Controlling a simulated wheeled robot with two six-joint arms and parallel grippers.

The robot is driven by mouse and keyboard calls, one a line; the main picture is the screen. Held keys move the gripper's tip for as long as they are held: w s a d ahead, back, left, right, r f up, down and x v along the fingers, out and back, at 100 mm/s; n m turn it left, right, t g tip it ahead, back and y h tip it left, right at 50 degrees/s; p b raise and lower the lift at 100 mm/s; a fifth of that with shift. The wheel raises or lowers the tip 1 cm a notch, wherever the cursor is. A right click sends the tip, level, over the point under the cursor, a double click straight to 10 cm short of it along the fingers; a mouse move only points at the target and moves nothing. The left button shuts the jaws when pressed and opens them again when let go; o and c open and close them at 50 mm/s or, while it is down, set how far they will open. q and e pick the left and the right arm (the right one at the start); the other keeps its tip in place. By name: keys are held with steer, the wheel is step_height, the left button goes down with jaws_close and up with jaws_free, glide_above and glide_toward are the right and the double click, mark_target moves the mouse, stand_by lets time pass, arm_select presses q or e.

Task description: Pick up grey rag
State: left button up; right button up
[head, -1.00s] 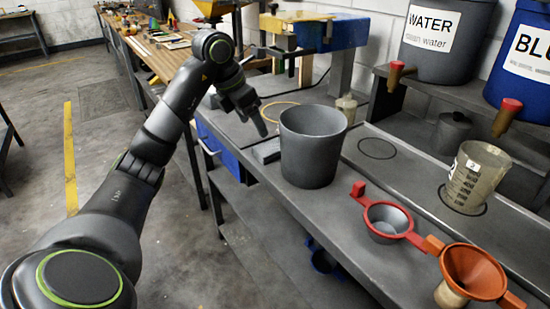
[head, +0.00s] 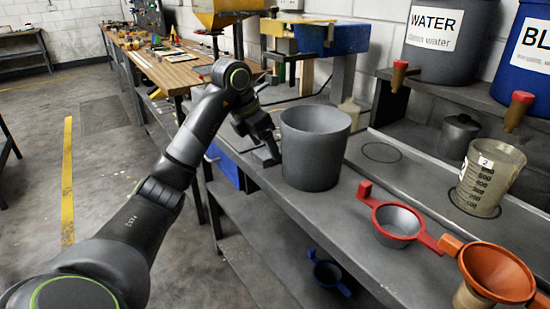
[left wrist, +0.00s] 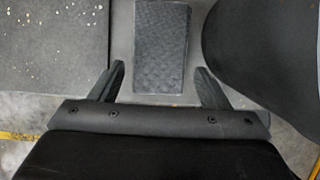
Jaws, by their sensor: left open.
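The grey rag (left wrist: 161,45) is a folded, textured rectangle lying on the grey bench in the left wrist view. In the head view it shows only partly as a small grey patch (head: 261,158) left of the grey bucket (head: 313,152). My left gripper (left wrist: 160,68) is open and empty, with one finger to each side of the rag's near part in the picture. In the head view my left gripper (head: 270,147) points down over the rag and hides much of it. I cannot tell its exact height above the rag. My right gripper is not in view.
The bucket stands close on the right of my left gripper and also fills the upper right of the left wrist view (left wrist: 265,50). A red funnel (head: 398,222), an orange funnel (head: 497,272) and a measuring jug (head: 489,178) stand farther right.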

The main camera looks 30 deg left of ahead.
arm_select(q)
steer(key=shift+x, duration=1.2)
steer(key=shift+c, duration=0.4)
steer(key=c, duration=0.7)
steer(key=shift+o, duration=0.2)
steer(key=shift+r, duration=0.2)
